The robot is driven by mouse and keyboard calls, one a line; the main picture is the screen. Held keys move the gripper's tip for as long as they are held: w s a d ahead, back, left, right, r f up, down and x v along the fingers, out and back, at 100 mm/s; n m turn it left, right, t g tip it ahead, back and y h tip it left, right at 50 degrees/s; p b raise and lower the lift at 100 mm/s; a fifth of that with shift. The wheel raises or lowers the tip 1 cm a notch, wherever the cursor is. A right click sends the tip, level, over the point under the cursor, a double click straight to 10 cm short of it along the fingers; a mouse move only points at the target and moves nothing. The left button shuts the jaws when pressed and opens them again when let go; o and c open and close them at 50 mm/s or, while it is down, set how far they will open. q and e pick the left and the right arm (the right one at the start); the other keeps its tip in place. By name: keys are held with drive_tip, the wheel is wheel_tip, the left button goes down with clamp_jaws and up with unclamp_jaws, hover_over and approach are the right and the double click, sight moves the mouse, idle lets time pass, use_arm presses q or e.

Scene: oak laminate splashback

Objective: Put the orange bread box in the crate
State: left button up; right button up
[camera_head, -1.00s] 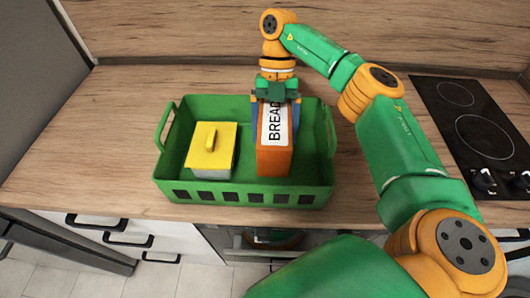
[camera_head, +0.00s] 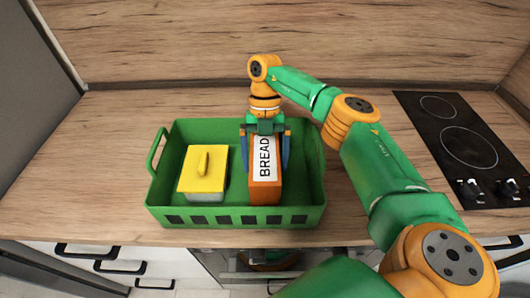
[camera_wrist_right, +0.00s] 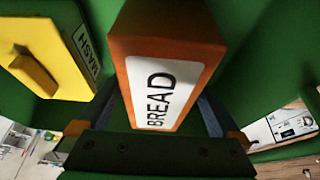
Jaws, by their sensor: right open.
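The orange bread box (camera_head: 265,190), with a white BREAD label, stands in the right half of the green crate (camera_head: 237,215). In the right wrist view the bread box (camera_wrist_right: 168,42) fills the middle, its label toward the camera. My right gripper (camera_head: 265,155) is over the box from behind and above, its blue fingers open on either side of it. Whether the box rests fully on the crate floor is hard to see. My left gripper is not in view.
A box with a yellow lid (camera_head: 204,168) stands in the crate's left half, and also shows in the wrist view (camera_wrist_right: 45,55). A black cooktop (camera_head: 465,145) lies to the right. The wooden counter left of the crate is clear.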

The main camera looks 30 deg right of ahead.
drive_tip(key=v, duration=0.3)
drive_tip(key=shift+w+b, duration=0.1)
drive_tip(key=shift+b, duration=0.25)
drive_tip(key=p+v, duration=0.1)
drive_tip(key=p, duration=0.1)
drive_tip(key=p+v, duration=0.2)
drive_tip(key=shift+a+r, duration=0.1)
drive_tip(key=shift+a, duration=0.1)
drive_tip(key=shift+d+r+p, duration=0.15)
drive_tip(key=shift+d+p, duration=0.05)
drive_tip(key=shift+p, duration=0.3)
